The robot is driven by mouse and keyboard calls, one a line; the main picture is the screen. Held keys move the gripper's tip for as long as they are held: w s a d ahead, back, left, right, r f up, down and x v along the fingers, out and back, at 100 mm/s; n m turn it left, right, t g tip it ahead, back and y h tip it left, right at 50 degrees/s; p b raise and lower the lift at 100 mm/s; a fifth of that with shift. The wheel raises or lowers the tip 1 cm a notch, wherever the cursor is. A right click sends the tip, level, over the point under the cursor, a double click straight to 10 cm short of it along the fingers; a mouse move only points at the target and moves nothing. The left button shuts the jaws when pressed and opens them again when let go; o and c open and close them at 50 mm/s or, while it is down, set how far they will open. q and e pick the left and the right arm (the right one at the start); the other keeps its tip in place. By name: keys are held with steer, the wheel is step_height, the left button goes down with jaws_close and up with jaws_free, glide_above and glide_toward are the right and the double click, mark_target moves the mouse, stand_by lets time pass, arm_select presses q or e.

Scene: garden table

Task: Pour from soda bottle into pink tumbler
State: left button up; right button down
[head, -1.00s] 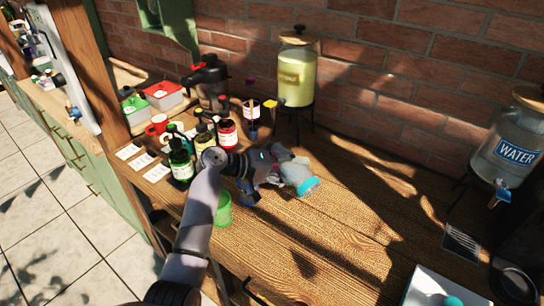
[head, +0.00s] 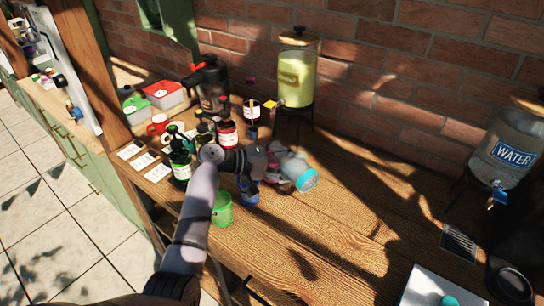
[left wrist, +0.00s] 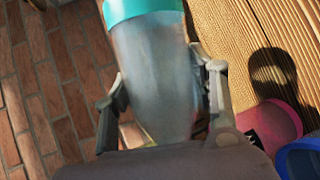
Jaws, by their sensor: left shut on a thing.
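My left gripper (head: 262,163) is shut on the soda bottle (head: 289,165), a translucent grey bottle with a wide teal end. In the head view the bottle lies tilted in the air above the table, its teal end to the lower right. In the left wrist view the bottle (left wrist: 157,70) sits between both fingers (left wrist: 163,95), its teal end at the top. The pink tumbler (left wrist: 268,126) stands on the wood at the right of that view, apart from the bottle. In the head view it is mostly hidden by my gripper. My right gripper is not in view.
A blue cup (head: 250,196) and a green cup (head: 222,212) stand close by. Several bottles, including a green one (head: 181,166), crowd the left. A yellow drink dispenser (head: 297,78) is behind, a water dispenser (head: 505,150) at right. The wood right of the bottle is clear.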

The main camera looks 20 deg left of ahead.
arm_select(q)
steer(key=shift+s+d+r, duration=0.2)
steer(key=shift+s+d, duration=0.05)
steer(key=shift+s+d+r, duration=0.1)
steer(key=shift+s+d, duration=0.05)
steer(key=shift+s+d, duration=0.1)
steer(key=shift+d+r+n+h+p, duration=0.1)
steer(key=shift+r+n+h+p, duration=0.2)
steer(key=shift+n+p, duration=0.15)
stand_by(0.6)
steer(key=shift+f, duration=0.1)
